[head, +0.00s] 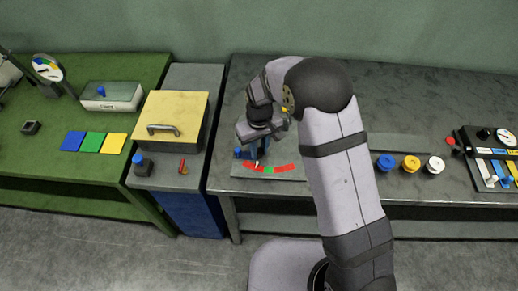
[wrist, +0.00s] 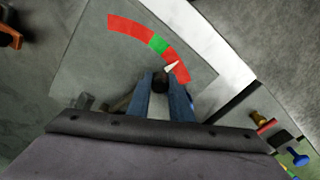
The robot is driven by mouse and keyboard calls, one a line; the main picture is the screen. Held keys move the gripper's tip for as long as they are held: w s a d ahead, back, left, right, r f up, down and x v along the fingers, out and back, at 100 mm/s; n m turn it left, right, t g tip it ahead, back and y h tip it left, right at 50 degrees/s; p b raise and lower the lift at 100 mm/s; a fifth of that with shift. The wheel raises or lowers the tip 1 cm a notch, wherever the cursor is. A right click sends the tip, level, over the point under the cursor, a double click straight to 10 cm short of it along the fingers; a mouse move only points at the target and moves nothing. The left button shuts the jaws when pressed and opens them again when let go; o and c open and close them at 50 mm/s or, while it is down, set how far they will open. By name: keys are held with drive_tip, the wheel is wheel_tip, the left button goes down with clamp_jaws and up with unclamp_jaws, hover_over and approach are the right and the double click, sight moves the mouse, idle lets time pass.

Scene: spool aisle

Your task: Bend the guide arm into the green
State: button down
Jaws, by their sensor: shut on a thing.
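The guide arm (wrist: 160,82) shows as a dark round end between my fingertips, with a white pointer tip (wrist: 171,68) just beyond it. My gripper (wrist: 166,94) is shut on it; the gripper also shows in the head view (head: 262,150). The curved scale (wrist: 127,27) on a grey plate has a green band (wrist: 158,43) between two red stretches. In the wrist view the pointer tip lies at the red stretch on the right of the green. In the head view the green band (head: 268,169) shows, but the pointer is hard to make out. My fingers hide the rest of the guide arm.
Blue, yellow and white round pieces (head: 411,163) stand on the grey bench (head: 300,197) to the right. A panel with switches (head: 490,150) is at the far right. A yellow box with a handle (head: 177,117) stands left, beside a green table (head: 50,165).

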sight(269, 161)
drive_tip(key=shift+s+d+n, duration=0.15)
drive_tip(key=shift+d+n, duration=1.25)
drive_tip(key=shift+d, duration=0.35)
drive_tip(key=c, duration=1.6)
unclamp_jaws()
drive_tip(key=shift+r+b, duration=1.1)
drive_tip(key=shift+r, duration=2.6)
